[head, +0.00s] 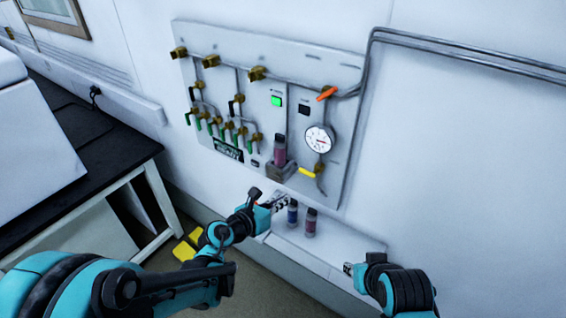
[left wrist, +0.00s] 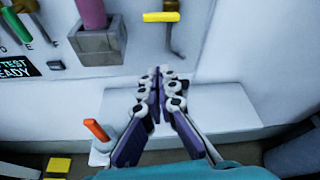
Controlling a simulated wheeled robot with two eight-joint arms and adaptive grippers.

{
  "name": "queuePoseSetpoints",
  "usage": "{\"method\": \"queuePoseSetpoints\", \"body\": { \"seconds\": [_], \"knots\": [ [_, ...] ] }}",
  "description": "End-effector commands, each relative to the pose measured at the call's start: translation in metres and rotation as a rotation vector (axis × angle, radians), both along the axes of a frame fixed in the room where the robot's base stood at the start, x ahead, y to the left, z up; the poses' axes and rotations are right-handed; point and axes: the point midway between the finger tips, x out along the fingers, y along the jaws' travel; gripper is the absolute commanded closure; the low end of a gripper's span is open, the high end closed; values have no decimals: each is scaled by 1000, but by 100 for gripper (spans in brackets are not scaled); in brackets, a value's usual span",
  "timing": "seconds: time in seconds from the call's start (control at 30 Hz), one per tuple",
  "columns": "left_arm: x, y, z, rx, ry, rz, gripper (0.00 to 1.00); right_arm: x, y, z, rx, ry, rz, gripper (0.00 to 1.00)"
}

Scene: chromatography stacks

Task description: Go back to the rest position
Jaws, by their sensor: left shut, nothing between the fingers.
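My left gripper (head: 284,198) reaches in front of the wall, over the left part of the white shelf (head: 335,245). In the left wrist view its fingers (left wrist: 160,78) are closed together with nothing between them. My right gripper (head: 347,268) is at the shelf's right end, small and partly hidden by its own arm; its fingers cannot be made out. A pink-red vial (head: 279,150) stands in a block holder (head: 281,172) on the wall panel, apart from the gripper.
The wall panel (head: 350,90) carries several valves, a gauge (head: 319,139), a lit green button (head: 277,101) and a display (head: 228,150). Pipes (head: 470,58) run along the wall at right. A black-topped bench (head: 110,150) stands at left. Yellow objects (head: 184,251) lie low by the bench.

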Motion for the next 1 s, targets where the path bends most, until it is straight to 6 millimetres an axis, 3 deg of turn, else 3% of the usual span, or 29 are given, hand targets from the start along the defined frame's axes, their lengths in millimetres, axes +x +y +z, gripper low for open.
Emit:
{"method": "queuePoseSetpoints", "body": {
  "seconds": [0.17,0.27,0.37,0.43,0.5,0.57,0.7,0.77,0.87,1.0],
  "knots": [
    [2,2,10,-41,-3,26,100,0,0,0,0,0,0,69],
    [8,13,44,-195,-5,120,100,0,0,0,0,0,0,69],
    [15,45,97,-489,7,301,100,0,0,0,0,0,0,69],
    [15,80,130,-744,36,458,100,0,0,0,0,0,0,69],
    [9,121,149,-1006,82,623,100,0,0,0,0,0,0,69],
    [-1,155,154,-1227,136,764,100,0,0,0,0,0,0,69],
    [-43,215,126,-1714,308,1107,100,0,0,0,0,0,0,69],
    [-69,228,102,-1903,402,1262,100,0,0,0,0,0,0,69],
    [-115,228,61,-2165,579,1512,100,0,0,0,0,0,0,69],
    [-171,202,18,-2382,814,1801,100,0,0,0,0,0,0,69]
  ]
}}
